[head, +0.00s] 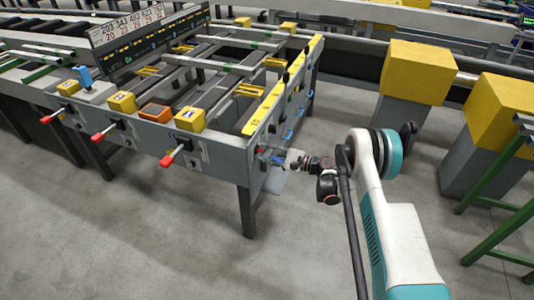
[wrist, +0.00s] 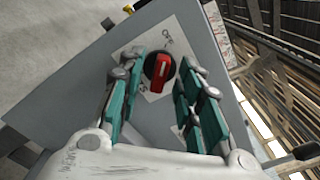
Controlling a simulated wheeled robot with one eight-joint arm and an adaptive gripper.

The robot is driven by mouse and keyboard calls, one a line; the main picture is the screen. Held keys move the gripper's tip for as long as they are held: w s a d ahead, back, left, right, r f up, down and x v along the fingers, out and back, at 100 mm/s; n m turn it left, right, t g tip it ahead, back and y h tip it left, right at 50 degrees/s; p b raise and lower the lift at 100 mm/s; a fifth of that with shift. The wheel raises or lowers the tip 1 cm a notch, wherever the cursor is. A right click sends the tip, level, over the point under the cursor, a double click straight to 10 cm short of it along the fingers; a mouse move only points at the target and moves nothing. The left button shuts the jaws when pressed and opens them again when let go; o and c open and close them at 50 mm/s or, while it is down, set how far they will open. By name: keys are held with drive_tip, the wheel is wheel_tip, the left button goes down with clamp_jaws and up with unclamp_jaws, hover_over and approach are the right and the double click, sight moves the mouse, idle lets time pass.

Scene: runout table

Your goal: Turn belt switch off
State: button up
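The belt switch (wrist: 159,70) is a red bar handle on a round black base, set on a pale label plate on a grey panel. The word OFF shows above the handle in the wrist view, and other lettering at lower left is partly hidden. The red bar lies lengthwise, slightly tilted, in the picture. My gripper (wrist: 160,78) is open, with one teal finger to the left of the switch and one to the right; gaps show on both sides. In the head view my gripper (head: 279,160) is at the right end of the table's side, and the switch is not clear there.
The grey runout table (head: 226,160) carries yellow blocks and an orange block (head: 155,112). Red-tipped levers (head: 168,160) stick out from its front. Yellow boxes on grey pedestals (head: 417,72) stand at right, with a green frame (head: 497,190). The floor in front is clear.

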drive_tip(key=shift+d, duration=0.1)
drive_tip(key=v, duration=1.1)
drive_tip(key=shift+s+d, duration=0.15)
drive_tip(key=shift+d, duration=0.25)
drive_tip(key=shift+r, duration=0.1)
